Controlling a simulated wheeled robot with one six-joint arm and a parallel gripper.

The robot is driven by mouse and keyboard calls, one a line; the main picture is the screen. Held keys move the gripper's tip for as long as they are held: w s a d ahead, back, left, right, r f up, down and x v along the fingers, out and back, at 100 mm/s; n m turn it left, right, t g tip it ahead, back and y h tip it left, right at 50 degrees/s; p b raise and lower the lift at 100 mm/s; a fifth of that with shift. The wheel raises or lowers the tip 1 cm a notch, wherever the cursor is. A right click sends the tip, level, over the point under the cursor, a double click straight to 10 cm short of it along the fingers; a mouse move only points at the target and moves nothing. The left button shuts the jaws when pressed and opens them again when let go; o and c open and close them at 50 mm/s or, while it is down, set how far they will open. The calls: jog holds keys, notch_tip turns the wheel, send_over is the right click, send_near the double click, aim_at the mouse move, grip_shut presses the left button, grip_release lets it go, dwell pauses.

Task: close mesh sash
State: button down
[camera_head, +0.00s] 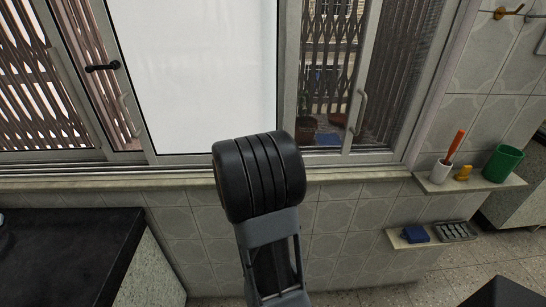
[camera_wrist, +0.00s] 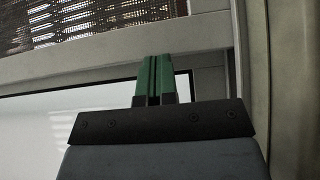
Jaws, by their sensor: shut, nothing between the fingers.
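A grey-framed window fills the back of the head view. The sash that looks like mesh (camera_head: 397,75) is the darker, hazy panel at the right, with a pale upright handle (camera_head: 357,108) by its left stile. A clear gap (camera_head: 328,65) to its left shows the lattice and pots outside. My gripper's green fingers (camera_wrist: 155,78) are shut and empty in the wrist view, in front of a grey frame member (camera_wrist: 100,65). I cannot tell whether they touch it. In the head view my black wrist hides the fingers.
A white panel (camera_head: 200,70) covers the middle of the window. A black latch (camera_head: 102,67) is at its left. A shelf at the right (camera_head: 440,187) holds a white cup (camera_head: 440,172), a yellow item and a green tumbler (camera_head: 503,163). A dark counter (camera_head: 65,250) is at lower left.

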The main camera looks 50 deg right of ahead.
jog(key=w+a+b, duration=0.2)
jog(key=w+a, duration=0.1)
jog(key=shift+w+a+f, duration=0.15)
jog(key=shift+w+a, duration=0.05)
jog(key=shift+w, duration=0.05)
jog(key=a, duration=0.9)
jog(key=shift+a+r+b, duration=0.2)
jog(key=shift+a+b, duration=0.1)
jog(key=shift+w+n, duration=0.15)
jog(key=shift+n, duration=0.15)
jog(key=s+a+f+n+y+p, duration=0.1)
jog(key=s+a+f+y+p, duration=0.2)
jog(key=s+a+f+y, duration=0.45)
jog(key=a+r+t+y+p, duration=0.2)
jog(key=a+r+y+p, duration=0.1)
jog(key=a+r+y, duration=0.2)
jog(key=a+r+t+y+p, duration=0.2)
jog(key=a+r+y+p, duration=0.1)
jog(key=a, duration=0.7)
jog(key=r+y, duration=0.1)
jog(key=y, duration=0.1)
jog(key=shift+r+m+t+y, duration=0.3)
jog(key=shift+r+m+y, duration=0.05)
jog(key=shift+r+m, duration=0.05)
jog(key=shift+s, duration=0.1)
